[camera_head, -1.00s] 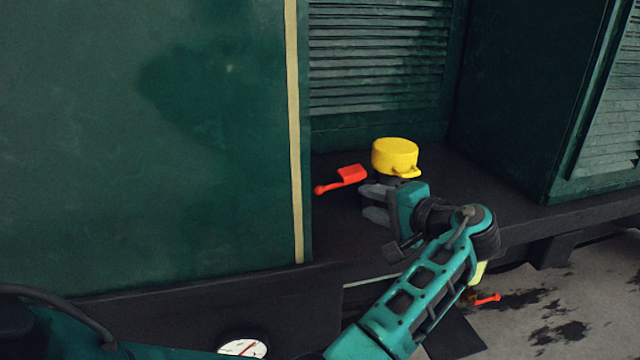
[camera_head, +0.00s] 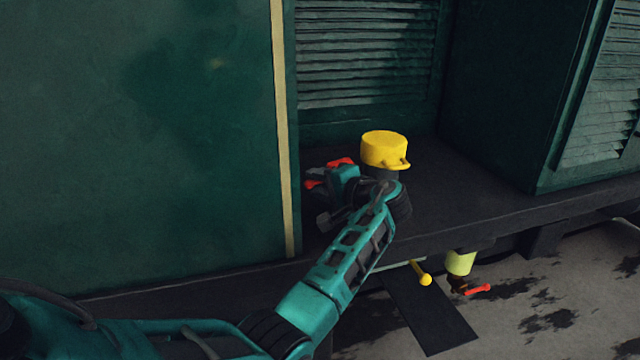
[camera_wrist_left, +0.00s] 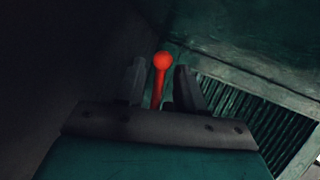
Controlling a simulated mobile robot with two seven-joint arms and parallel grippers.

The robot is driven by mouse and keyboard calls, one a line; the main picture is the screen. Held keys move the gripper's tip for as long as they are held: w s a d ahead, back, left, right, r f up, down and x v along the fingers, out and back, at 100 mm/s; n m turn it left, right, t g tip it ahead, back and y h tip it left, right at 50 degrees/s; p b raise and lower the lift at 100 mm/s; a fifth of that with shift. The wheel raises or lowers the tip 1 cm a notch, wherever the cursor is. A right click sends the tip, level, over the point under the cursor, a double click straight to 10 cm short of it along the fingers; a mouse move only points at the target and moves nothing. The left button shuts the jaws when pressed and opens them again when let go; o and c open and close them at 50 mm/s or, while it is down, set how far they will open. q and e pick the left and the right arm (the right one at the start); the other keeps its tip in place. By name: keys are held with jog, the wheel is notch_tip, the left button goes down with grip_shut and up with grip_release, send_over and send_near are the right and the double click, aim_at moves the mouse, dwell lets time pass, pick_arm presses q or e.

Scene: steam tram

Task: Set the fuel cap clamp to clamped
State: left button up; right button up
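The yellow fuel cap (camera_head: 384,148) sits on a dark neck on the black ledge, with a small lug on its right side. The red clamp lever (camera_head: 341,162) lies just left of the cap, partly hidden by my left gripper (camera_head: 316,178). In the left wrist view the lever's round red knob (camera_wrist_left: 162,61) and shaft stand between the two dark fingers of the left gripper (camera_wrist_left: 160,80). The fingers are apart, with a gap on each side of the shaft. My right gripper is not in view.
A green wall (camera_head: 180,150) with a cream strip stands close on the left. A louvred panel (camera_head: 365,60) is behind the cap. Below the ledge are a yellow-knobbed lever (camera_head: 425,279), a small red handle (camera_head: 478,289) and a black plate (camera_head: 432,315). The ledge right of the cap is clear.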

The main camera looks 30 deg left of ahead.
pick_arm(q)
jog(key=shift+c, duration=0.2)
grip_shut()
dwell(0.4)
